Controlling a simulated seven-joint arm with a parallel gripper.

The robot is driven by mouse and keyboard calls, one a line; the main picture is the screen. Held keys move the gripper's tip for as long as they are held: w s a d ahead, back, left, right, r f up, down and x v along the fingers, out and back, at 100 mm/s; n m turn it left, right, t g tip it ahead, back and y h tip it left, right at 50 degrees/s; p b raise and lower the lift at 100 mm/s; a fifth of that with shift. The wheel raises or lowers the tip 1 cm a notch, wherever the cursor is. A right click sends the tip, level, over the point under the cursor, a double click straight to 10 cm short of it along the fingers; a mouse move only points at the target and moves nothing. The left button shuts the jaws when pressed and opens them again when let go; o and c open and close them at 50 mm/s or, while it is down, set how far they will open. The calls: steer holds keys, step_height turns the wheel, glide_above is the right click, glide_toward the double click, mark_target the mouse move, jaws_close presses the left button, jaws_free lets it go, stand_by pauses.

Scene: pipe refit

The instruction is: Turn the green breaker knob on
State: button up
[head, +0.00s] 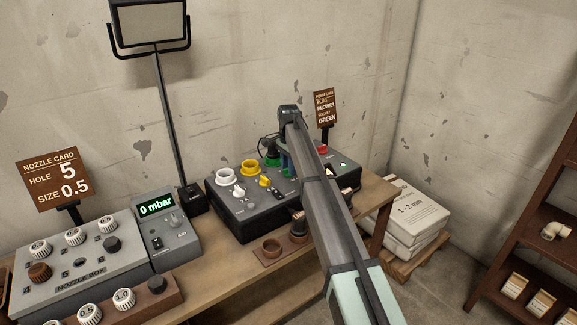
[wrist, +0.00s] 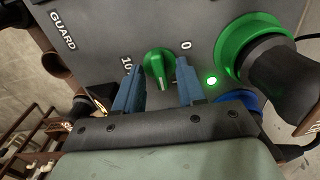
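The green breaker knob (wrist: 159,64) shows in the wrist view on a dark grey panel, with 0 and 10 marks above and beside it. A pale line on the knob points toward the bottom of the picture. The blue fingers of my gripper (wrist: 157,78) stand apart on either side of the knob, with small gaps visible, so it looks open around it. A small green light (wrist: 212,80) is lit right of the knob. In the head view my arm reaches over the socket box (head: 238,222) and hides the knob.
A green socket (wrist: 225,62) with a dark plug (wrist: 275,72) in it is close right of my fingers. On the bench stand a gauge reading 0 mbar (head: 160,226), a nozzle box (head: 80,262) and a lamp stand (head: 168,110). A brown card (head: 325,107) reads plug blower, socket green.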

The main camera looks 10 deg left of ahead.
steer(key=shift+r, duration=0.1)
step_height(320, 180, up, 14)
steer(key=shift+f, duration=0.2)
stand_by(0.3)
steer(key=s+d+f+n+g, duration=0.1)
steer(key=s+d+f, duration=0.6)
steer(key=d, duration=0.2)
steer(key=s+d+f+n+g, duration=0.1)
steer(key=s+d+f, duration=0.65)
steer(key=d, duration=0.25)
steer(key=s+d+f+n+g, duration=0.1)
steer(key=s+d+f, duration=0.3)
steer(key=f, duration=0.5)
steer(key=s+d+f+n, duration=0.1)
steer(key=s+f, duration=0.5)
steer(key=f, duration=0.3)
steer(key=s+d+f+g, duration=0.1)
steer(key=s+d+f, duration=0.3)
steer(key=f, duration=0.5)
steer(key=s+d+f+n+g, duration=0.1)
steer(key=s+d+f+n, duration=0.2)
steer(key=s+f, duration=1.4)
steer(key=s+d+f+n+g, duration=0.1)
steer(key=s+f, duration=0.1)
steer(key=s, duration=0.9)
steer(key=s+d+f+n, duration=0.1)
steer(key=s+f, duration=0.1)
steer(key=s, duration=0.9)
steer(key=shift+f+g, duration=0.4)
